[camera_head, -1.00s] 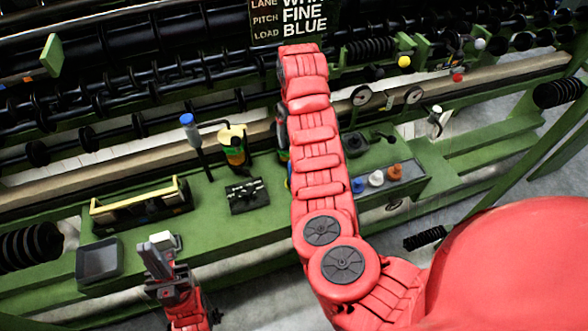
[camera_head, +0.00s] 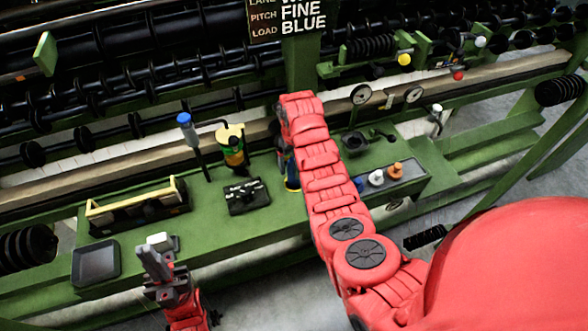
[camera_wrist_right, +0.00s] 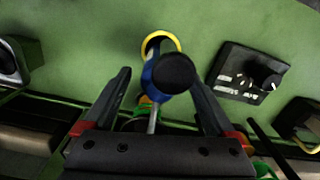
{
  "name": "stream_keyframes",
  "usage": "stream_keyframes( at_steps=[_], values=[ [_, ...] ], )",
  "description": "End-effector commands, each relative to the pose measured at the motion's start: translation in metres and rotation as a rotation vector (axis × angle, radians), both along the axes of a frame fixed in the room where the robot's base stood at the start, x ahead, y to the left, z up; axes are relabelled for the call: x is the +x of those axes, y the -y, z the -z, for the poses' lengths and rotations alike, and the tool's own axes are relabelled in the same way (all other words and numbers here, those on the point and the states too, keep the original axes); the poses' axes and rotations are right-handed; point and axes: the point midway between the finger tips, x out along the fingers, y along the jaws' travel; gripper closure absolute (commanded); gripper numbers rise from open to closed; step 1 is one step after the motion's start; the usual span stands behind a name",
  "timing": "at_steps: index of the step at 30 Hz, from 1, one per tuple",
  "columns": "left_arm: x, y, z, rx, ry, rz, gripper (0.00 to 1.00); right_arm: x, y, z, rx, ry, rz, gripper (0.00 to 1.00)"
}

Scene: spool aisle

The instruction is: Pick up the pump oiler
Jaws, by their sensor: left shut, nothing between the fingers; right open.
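My left gripper (camera_head: 158,240) is shut and empty at the bench's front edge.
A black box with a dial (camera_head: 247,196) sits beside the oiler. A yellow can (camera_head: 232,148) and a blue-topped lever (camera_head: 186,122) stand behind it. A yellow-handled black tray (camera_head: 140,208) and a grey tray (camera_head: 97,262) lie left. Colored knobs (camera_head: 376,178) are at right.

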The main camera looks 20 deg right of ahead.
Motion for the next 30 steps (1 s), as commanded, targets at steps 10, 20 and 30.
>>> stream_keyframes(
  at_steps=[10,20,30],
  values=[
    [0.0000,0.0000,-0.0025,0.000,0.000,0.000,1.00,0.0003,-0.0002,0.0087,-0.002,0.002,-0.001,0.10],
    [0.0000,0.0000,-0.0025,0.000,0.000,0.000,1.00,0.0003,0.0000,0.0085,-0.002,0.002,0.000,0.65],
    [0.0000,0.0000,-0.0025,0.000,0.000,0.000,1.00,0.0002,0.0000,0.0085,-0.002,0.002,0.000,1.00]
  ],
)
